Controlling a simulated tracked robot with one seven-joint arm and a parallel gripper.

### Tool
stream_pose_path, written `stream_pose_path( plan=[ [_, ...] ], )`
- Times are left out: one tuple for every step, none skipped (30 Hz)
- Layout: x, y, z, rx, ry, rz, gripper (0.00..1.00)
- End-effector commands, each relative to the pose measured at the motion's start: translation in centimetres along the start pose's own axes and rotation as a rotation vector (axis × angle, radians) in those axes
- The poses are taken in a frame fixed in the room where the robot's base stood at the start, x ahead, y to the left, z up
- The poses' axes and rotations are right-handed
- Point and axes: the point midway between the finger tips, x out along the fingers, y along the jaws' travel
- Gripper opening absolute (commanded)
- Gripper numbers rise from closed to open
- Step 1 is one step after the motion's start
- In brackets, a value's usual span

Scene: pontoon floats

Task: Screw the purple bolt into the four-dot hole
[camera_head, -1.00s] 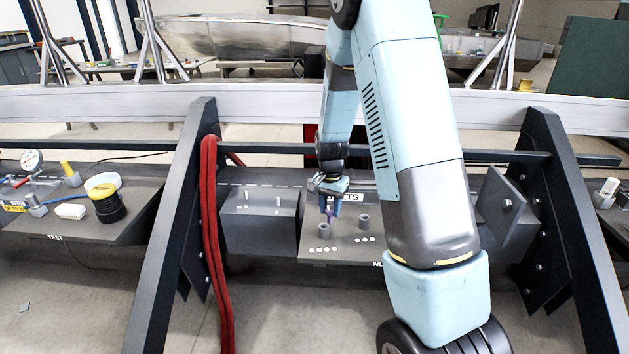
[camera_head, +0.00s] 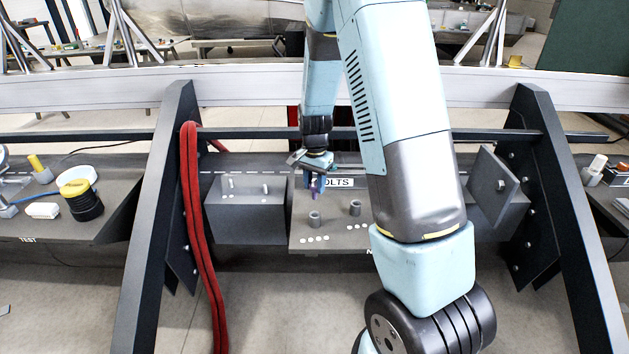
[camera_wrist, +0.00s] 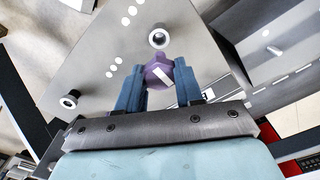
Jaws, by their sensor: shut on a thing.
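My gripper (camera_head: 314,188) is shut on the purple bolt (camera_wrist: 160,73), with its two blue fingers on either side of the bolt's head. The bolt is small in the head view and hangs over the grey plate (camera_head: 335,239). Two round grey sockets stand on the plate. The left socket (camera_head: 314,219) has four white dots (camera_head: 314,239) in front of it; the right one (camera_head: 355,208) has three dots. In the wrist view the four-dot socket (camera_wrist: 159,39) lies just beyond the bolt, its dot row cut by the top edge. The bolt is clear above the socket, not in it.
A grey block (camera_head: 245,215) with two small pegs is left of the plate. Red hoses (camera_head: 190,230) hang by the left dark strut (camera_head: 160,220). An angled bracket (camera_head: 495,190) stands at the right. A label sign (camera_head: 338,183) is behind the sockets.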

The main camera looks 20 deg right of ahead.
Motion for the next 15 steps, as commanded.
stream_pose_path(
  plan=[
    [0.4,0.0,0.0,0.0,-0.002,0.002,0.0],
    [0.7,0.0,0.0,0.0,-0.002,0.002,0.0],
    [1.0,0.0,0.0,-0.001,-0.001,0.001,0.0],
    [1.2,0.0,0.0,-0.001,-0.001,0.001,0.0],
    [1.5,0.0,0.0,-0.001,-0.001,0.001,0.0],
    [1.8,0.0,0.0,-0.001,-0.001,0.002,0.0],
    [2.0,0.1,0.0,-0.001,-0.001,0.002,0.0],
    [2.3,0.0,0.0,-0.001,-0.002,0.002,0.0],
    [2.6,0.0,0.0,-0.001,-0.001,0.001,0.0],
    [2.8,0.0,0.0,-0.001,-0.001,0.0,0.0],
    [3.0,0.0,0.0,0.0,-0.001,0.0,0.0],
    [3.3,0.0,0.0,0.0,-0.001,0.001,0.0],
    [3.5,0.0,0.0,0.0,-0.002,0.001,0.0],
    [3.7,0.0,0.0,0.0,-0.002,0.001,0.0],
    [3.9,0.0,0.0,0.0,-0.001,0.001,0.0]
  ],
)
